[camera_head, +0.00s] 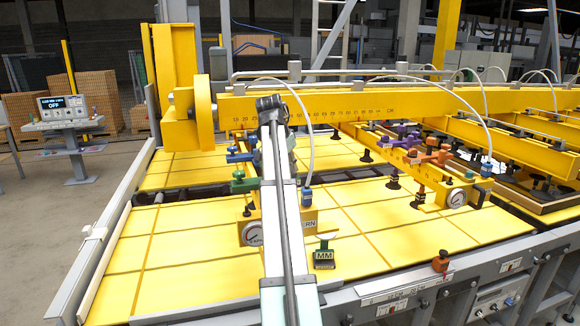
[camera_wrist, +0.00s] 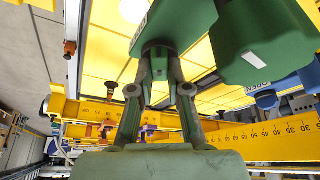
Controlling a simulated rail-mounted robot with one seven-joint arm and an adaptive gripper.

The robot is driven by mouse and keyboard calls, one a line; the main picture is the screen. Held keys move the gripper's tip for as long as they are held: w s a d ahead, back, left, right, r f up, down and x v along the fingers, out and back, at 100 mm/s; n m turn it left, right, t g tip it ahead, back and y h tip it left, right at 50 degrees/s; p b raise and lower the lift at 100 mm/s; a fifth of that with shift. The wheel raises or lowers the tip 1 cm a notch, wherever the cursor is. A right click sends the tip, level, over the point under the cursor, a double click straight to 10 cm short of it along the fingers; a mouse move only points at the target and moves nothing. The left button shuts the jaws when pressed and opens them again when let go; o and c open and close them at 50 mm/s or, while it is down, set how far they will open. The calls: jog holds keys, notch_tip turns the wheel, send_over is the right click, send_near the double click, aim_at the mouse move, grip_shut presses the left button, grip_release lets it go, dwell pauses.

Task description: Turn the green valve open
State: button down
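The green valve (camera_head: 243,182) stands on the left of the yellow beam, partly behind my arm, in the head view. My gripper (camera_wrist: 161,55) reaches up to the handle. Its two fingers draw close together on either side of a dark green part below the handle and appear to hold it. The exact contact is in shadow. In the head view my arm hides the fingers.
The long yellow beam (camera_head: 350,105) with a number scale crosses above yellow panels (camera_head: 190,265). Blue valves (camera_head: 240,155) sit close behind the green one. A round gauge (camera_head: 252,234) hangs below it. A hose (camera_head: 305,125) arches right of my arm. A screen (camera_head: 62,104) reads OFF.

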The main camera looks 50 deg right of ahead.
dwell(0.4)
jog(key=m+b, duration=0.1)
jog(key=m+g+b, duration=0.1)
jog(key=shift+w+d+f+m, duration=0.1)
jog(key=shift+w+m, duration=0.05)
jog(key=shift+m, duration=0.25)
jog(key=shift+m+g+y+b, duration=0.55)
jog(key=shift+m+b, duration=0.6)
jog(key=shift+m, duration=0.65)
jog(key=c, duration=1.1)
grip_release()
